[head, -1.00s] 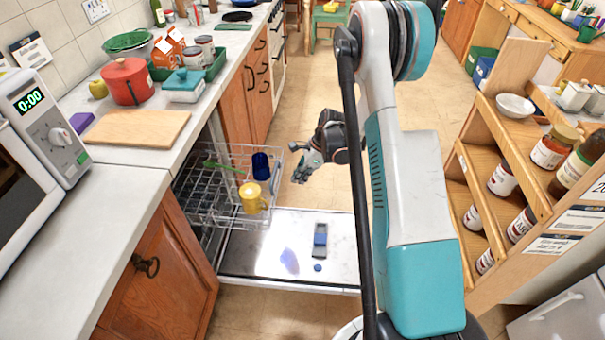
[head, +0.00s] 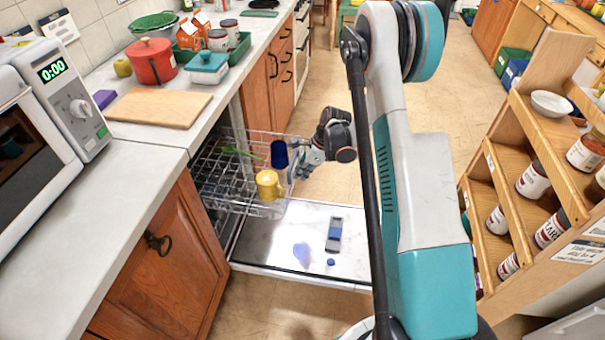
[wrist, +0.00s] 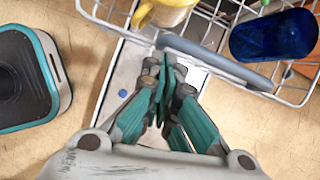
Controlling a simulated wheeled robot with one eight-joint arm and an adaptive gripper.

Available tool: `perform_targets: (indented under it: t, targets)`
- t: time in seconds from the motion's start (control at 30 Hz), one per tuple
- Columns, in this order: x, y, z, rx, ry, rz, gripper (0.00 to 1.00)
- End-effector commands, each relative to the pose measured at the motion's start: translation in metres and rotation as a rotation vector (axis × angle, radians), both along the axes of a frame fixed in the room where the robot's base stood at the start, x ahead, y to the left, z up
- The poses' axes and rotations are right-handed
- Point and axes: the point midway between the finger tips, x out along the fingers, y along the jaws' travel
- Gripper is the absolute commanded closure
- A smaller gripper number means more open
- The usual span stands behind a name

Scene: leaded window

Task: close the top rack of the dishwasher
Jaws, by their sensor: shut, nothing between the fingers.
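The dishwasher's top rack (head: 215,181) is a wire basket pulled out from under the counter. It holds a yellow mug (head: 268,185), a dark blue cup (head: 279,154) and a green utensil (head: 242,153). The open dishwasher door (head: 275,247) lies flat below it. My gripper (head: 303,166) is at the rack's outer right end, at about rim height. In the wrist view my gripper (wrist: 168,62) has its teal fingers together and empty, close to the rack's front edge (wrist: 215,62). I cannot tell whether the fingertips touch it.
A blue-grey device (head: 334,234) and a small blue disc (head: 331,262) lie on the door. A wooden shelf unit (head: 488,200) with jars stands at the right. A microwave (head: 45,110) sits on the left counter. Open floor lies beyond the rack.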

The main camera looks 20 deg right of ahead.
Motion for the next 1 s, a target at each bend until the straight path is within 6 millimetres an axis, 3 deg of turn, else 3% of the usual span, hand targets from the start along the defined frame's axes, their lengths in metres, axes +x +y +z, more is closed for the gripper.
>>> perform_targets:
  t: [0.17,0.37,1.0]
  targets:
    - [0.006,0.008,0.0,0.0,-0.001,0.002,1.0]
    - [0.025,0.036,0.0,0.001,-0.001,0.006,1.0]
    - [0.126,0.174,0.0,0.0,-0.001,0.004,1.0]
